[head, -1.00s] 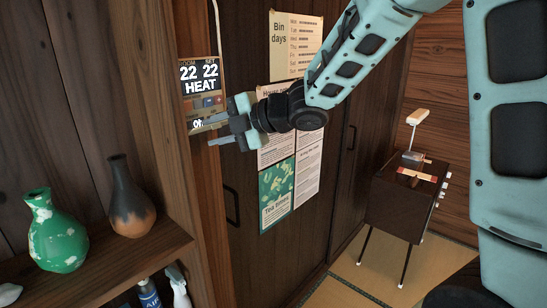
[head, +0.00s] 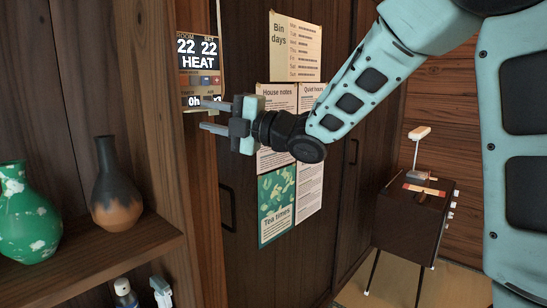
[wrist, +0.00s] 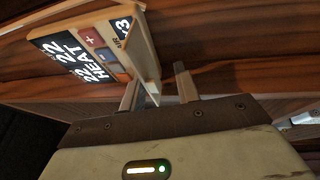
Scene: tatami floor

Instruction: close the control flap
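The wall control unit (head: 199,52) shows 22, 22 and HEAT, with small buttons and another small display below. It also shows in the wrist view (wrist: 75,57), turned on its side. A thin pale plate, seemingly the control flap (wrist: 146,58), stands out from the unit's lower side in the wrist view. My gripper (head: 204,115) is beside the unit's lower end, its two fingers apart. In the wrist view my fingers (wrist: 157,78) lie either side of the flap's near end; I cannot tell whether they touch it.
Left of the unit, a wooden shelf (head: 88,255) bears a green vase (head: 28,215) and a dark brown vase (head: 117,190). Paper notices (head: 277,210) hang on the dark doors behind my arm. A small cabinet (head: 415,215) stands at right, with some open floor around it.

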